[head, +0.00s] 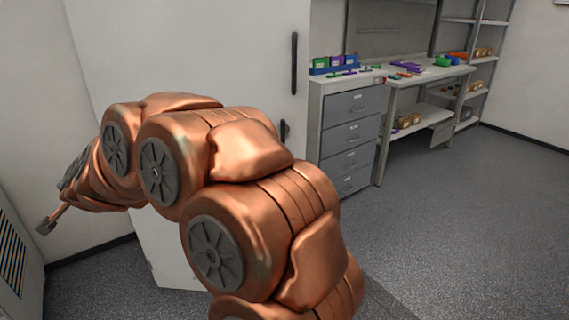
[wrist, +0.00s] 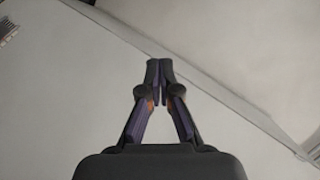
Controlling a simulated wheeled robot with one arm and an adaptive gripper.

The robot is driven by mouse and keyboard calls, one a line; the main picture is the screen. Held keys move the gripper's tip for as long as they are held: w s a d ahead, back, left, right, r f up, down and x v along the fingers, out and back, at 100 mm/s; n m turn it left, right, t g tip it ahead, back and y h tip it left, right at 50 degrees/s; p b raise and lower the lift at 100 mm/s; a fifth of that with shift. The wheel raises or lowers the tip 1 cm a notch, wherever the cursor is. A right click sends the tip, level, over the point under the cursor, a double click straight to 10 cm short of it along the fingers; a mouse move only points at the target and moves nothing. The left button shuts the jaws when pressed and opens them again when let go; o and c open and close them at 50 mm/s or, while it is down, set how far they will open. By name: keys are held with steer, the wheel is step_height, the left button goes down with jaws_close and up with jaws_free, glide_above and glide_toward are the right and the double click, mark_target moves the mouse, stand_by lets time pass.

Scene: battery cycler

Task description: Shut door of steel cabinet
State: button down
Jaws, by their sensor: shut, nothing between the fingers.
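The steel cabinet is a tall, pale grey-white unit in the head view, with a broad flat door (head: 200,45) facing me. A dark vertical handle (head: 294,63) sits near the right edge, with a small dark latch (head: 284,131) below it. My copper arm covers much of the panel's lower part, so how far the door stands open is unclear. My gripper (head: 45,227) reaches to the far left, beyond the panel's left edge. In the wrist view my gripper (wrist: 160,68) is shut and empty before pale surfaces crossed by a slanting edge; contact is unclear.
A vented grey unit (head: 14,250) stands at the lower left, near my gripper. Right of the cabinet are a drawer unit (head: 352,138), a workbench (head: 425,78) with coloured items, and shelving (head: 476,60). The grey floor (head: 470,215) is clear at the right.

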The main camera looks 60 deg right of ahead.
steer(key=w+d+m+h+b, duration=0.15)
steer(key=d+m+h, duration=0.35)
steer(key=d, duration=0.6)
steer(key=m+g+h+b, duration=0.6)
steer(key=m+g+h, duration=0.3)
steer(key=m+g, duration=1.1)
glide_toward(298, 151)
steer(key=s+d, duration=0.4)
steer(key=shift+w+d+r, duration=0.25)
steer(key=shift+w+d, duration=0.35)
steer(key=shift+d, duration=0.3)
